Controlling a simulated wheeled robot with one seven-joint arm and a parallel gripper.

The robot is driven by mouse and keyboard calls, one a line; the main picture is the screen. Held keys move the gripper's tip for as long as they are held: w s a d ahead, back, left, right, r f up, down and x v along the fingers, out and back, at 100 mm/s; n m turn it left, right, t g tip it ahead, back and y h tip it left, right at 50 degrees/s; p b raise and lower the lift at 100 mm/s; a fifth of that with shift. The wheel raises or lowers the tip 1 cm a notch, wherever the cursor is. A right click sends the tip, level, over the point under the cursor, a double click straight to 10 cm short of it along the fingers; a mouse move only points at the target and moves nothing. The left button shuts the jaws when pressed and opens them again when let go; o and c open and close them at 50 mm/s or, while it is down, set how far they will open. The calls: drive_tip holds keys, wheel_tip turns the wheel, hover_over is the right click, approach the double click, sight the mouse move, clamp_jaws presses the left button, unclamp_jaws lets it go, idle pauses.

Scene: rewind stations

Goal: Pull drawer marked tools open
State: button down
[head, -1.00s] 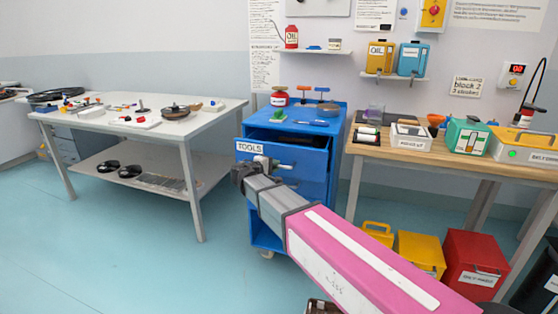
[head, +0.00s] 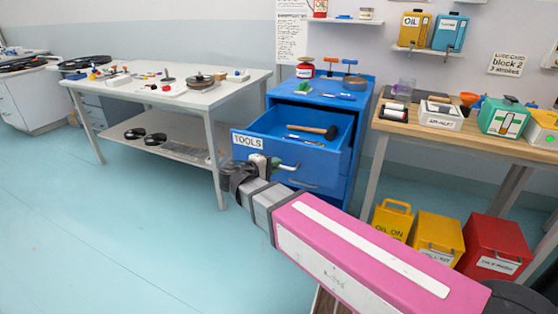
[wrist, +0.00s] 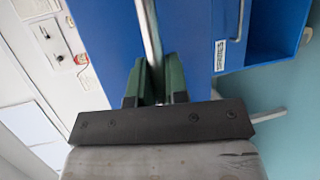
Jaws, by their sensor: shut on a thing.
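The drawer marked TOOLS (head: 300,158) is the top drawer of the blue cabinet (head: 362,120). In the head view it stands well out from the cabinet, and a black-headed hammer (head: 318,131) and other small items show inside. Its white TOOLS label (head: 247,141) is at the left of the front. My gripper (head: 262,168) is at the drawer front. In the wrist view the green fingers of my gripper (wrist: 158,85) are shut on the metal bar handle (wrist: 150,35), one on each side of it.
A second drawer (head: 315,183) below is shut. A white table (head: 240,78) stands to the left and a wooden bench (head: 440,133) to the right. Yellow and red bins (head: 490,245) sit under the bench. The floor in front and left is clear.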

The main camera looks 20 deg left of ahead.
drive_tip(key=shift+s, duration=0.35)
drive_tip(key=c, duration=1.1)
unclamp_jaws()
drive_tip(key=shift+a, duration=0.1)
drive_tip(key=v, duration=1)
drive_tip(key=shift+s+a, duration=0.2)
drive_tip(key=shift+s, duration=0.1)
